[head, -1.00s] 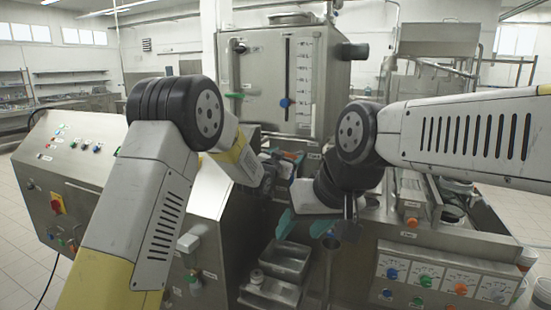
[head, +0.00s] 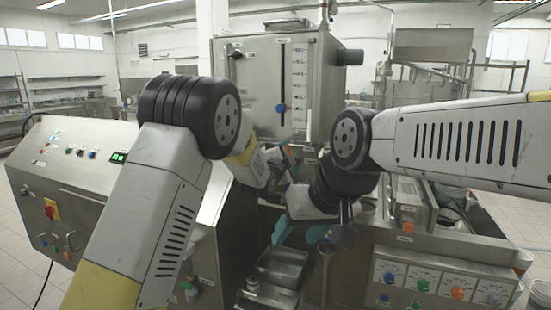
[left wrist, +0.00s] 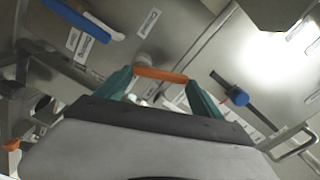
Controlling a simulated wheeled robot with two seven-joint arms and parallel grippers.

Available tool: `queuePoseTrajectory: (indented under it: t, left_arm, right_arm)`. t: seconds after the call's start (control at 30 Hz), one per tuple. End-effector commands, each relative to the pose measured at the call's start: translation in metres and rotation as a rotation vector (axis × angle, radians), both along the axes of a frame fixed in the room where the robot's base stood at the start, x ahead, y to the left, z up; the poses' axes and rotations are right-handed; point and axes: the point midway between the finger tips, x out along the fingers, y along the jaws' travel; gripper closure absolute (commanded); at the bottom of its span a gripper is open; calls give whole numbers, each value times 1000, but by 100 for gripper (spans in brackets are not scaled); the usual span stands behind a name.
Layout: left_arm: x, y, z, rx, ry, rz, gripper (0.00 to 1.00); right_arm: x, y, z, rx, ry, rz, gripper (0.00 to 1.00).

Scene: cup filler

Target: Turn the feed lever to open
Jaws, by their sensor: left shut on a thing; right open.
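An orange handle (left wrist: 160,75) lies between the teal fingertips of my left gripper (left wrist: 157,85) in the left wrist view. The gripper is shut on it, in front of the steel machine; its label cannot be read, so I cannot confirm it is the feed lever. In the head view, my left gripper (head: 282,163) is mostly hidden by its own wrist, below the steel tank (head: 260,85). My right gripper (head: 300,233) is open, its teal fingers low over the middle of the machine.
A blue handle (left wrist: 85,20) shows at upper left in the left wrist view. A control panel (head: 60,185) stands at left. Metal trays (head: 287,268) sit below my right gripper.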

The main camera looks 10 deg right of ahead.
Motion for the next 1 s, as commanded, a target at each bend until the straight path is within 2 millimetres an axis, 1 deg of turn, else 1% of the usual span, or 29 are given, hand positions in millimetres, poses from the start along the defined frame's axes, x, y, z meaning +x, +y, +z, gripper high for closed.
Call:
queuePoseTrajectory:
  t: [0.2,0.5,0.7,1.0]
  left_arm:
    - [-4,-6,-1,152,-100,-1,96]
    - [-7,-10,-1,293,-195,-2,96]
    - [-8,-11,-2,339,-226,-1,96]
    - [-8,-12,-2,354,-236,-1,96]
  right_arm:
    - [0,0,0,0,0,0,46]
    - [0,0,0,0,0,0,46]
    - [0,0,0,0,0,0,46]
    - [0,0,0,0,0,0,46]
